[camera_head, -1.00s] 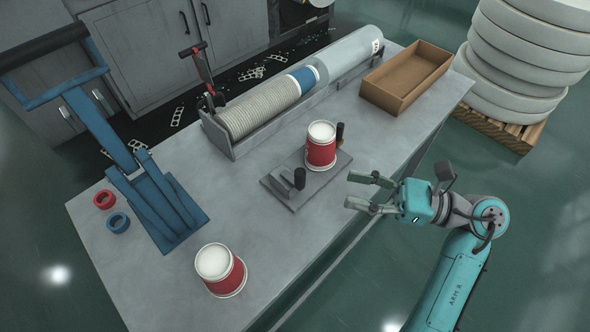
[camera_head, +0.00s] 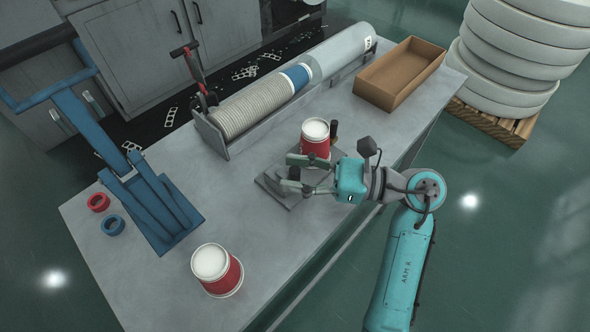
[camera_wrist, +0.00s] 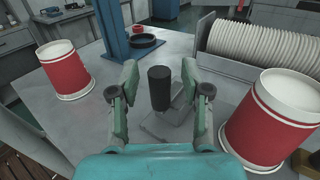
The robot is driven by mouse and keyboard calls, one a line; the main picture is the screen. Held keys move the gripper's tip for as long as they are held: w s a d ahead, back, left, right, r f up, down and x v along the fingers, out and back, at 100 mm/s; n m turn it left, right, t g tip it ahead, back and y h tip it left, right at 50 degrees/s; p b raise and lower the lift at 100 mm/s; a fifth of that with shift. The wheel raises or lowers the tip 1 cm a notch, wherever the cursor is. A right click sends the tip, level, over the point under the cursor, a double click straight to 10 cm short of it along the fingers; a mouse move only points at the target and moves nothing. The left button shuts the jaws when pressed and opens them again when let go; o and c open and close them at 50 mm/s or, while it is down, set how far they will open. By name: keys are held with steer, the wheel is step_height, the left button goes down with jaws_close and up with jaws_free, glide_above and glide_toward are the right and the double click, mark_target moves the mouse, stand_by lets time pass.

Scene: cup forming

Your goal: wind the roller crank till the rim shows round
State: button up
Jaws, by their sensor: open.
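The roller fixture is a grey plate (camera_head: 272,184) on the bench. Its black crank knob (camera_wrist: 160,88) stands upright between the two fingers of my gripper (camera_wrist: 160,96) in the wrist view. The fingers are open, one on each side of the knob, with a gap showing on both sides. In the head view my gripper (camera_head: 285,173) hides most of the knob. A red cup with a white top (camera_head: 316,142) stands on the fixture, and shows at right in the wrist view (camera_wrist: 268,132). I cannot tell the state of its rim.
Another red cup (camera_head: 221,275) stands at the front left of the bench. A long rack of stacked cups (camera_head: 255,107) lies behind the fixture, with a brown tray (camera_head: 378,90) at right. A blue lever press (camera_head: 150,212) and two rings stand at left.

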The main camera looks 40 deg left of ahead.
steer(key=shift+s+a, duration=0.1)
steer(key=shift+a, duration=0.05)
jaws_close()
steer(key=shift+s+t, duration=0.1)
steer(key=shift+t, duration=0.2)
steer(key=m+t+y, duration=0.1)
steer(key=s+m+t, duration=0.1)
steer(key=t, duration=0.1)
steer(key=shift+f+m+y, duration=0.1)
steer(key=shift+m+y, duration=0.3)
steer(key=m+t, duration=0.1)
steer(key=t, duration=0.2)
steer(key=s+m+t, duration=0.1)
steer(key=shift+a+m+y, duration=0.3)
steer(key=m+t, duration=0.2)
steer(key=t, duration=0.1)
steer(key=m+t, duration=0.1)
steer(key=t, duration=0.1)
steer(key=shift+s+a, duration=0.3)
steer(key=shift+s, duration=0.05)
steer(key=shift+s+a+m+t+h, duration=0.15)
steer(key=shift+m+t+h, duration=0.3)
steer(key=shift+t, duration=0.35)
steer(key=shift+a+m+t+h, duration=0.15)
steer(key=shift+m+t+h, duration=0.1)
steer(key=shift+m+t, duration=0.45)
steer(key=shift+t, duration=0.5)
